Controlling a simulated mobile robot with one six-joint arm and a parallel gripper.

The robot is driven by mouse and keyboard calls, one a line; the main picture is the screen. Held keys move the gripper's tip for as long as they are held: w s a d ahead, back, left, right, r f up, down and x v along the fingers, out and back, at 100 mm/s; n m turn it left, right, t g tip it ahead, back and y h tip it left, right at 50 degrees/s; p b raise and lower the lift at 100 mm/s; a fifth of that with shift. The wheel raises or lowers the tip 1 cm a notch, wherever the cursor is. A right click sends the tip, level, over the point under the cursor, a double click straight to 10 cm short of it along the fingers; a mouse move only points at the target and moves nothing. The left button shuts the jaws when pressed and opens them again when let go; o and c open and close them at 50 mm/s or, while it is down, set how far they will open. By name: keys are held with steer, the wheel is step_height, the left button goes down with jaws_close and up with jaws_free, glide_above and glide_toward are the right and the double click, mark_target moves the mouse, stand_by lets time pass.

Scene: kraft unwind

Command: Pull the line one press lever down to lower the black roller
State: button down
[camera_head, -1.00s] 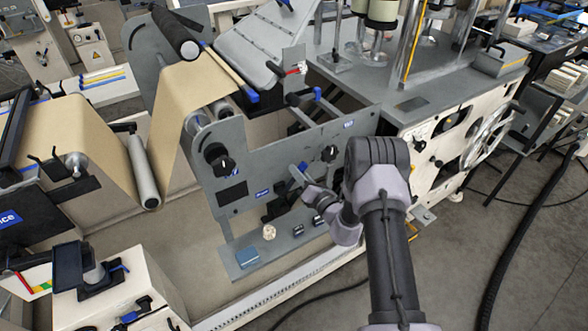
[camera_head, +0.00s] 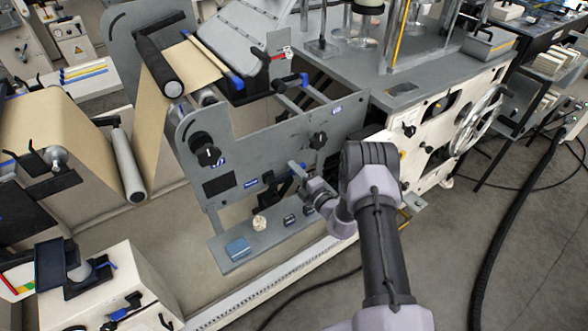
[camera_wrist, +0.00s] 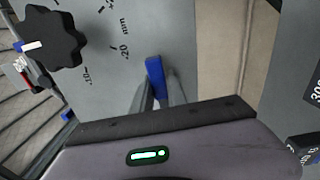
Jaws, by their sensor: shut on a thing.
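The black roller (camera_head: 160,62) sits at the upper left of the grey side plate (camera_head: 268,140), low across the brown paper web (camera_head: 195,65). I cannot tell whether it presses on the paper. My gripper (camera_head: 294,166) is at the front of the plate, below and left of a black knob (camera_head: 318,140). In the wrist view my gripper (camera_wrist: 160,98) is shut on a blue-tipped lever (camera_wrist: 155,76). The blue tip stands out beyond the two fingers. The rest of the lever is hidden by the gripper.
A black star knob (camera_wrist: 52,38) and a millimetre scale lie close to the gripper in the wrist view. A handwheel (camera_head: 480,118) is at the right. The floor at lower right is mostly clear.

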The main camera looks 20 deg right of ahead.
steer(key=shift+f+m, duration=0.3)
steer(key=shift+s, duration=0.1)
steer(key=c, duration=1.3)
jaws_free()
steer(key=shift+f, duration=0.1)
steer(key=p+v, duration=0.4)
steer(key=v, duration=1.3)
steer(key=shift+s+p, duration=0.15)
steer(key=shift+p, duration=0.2)
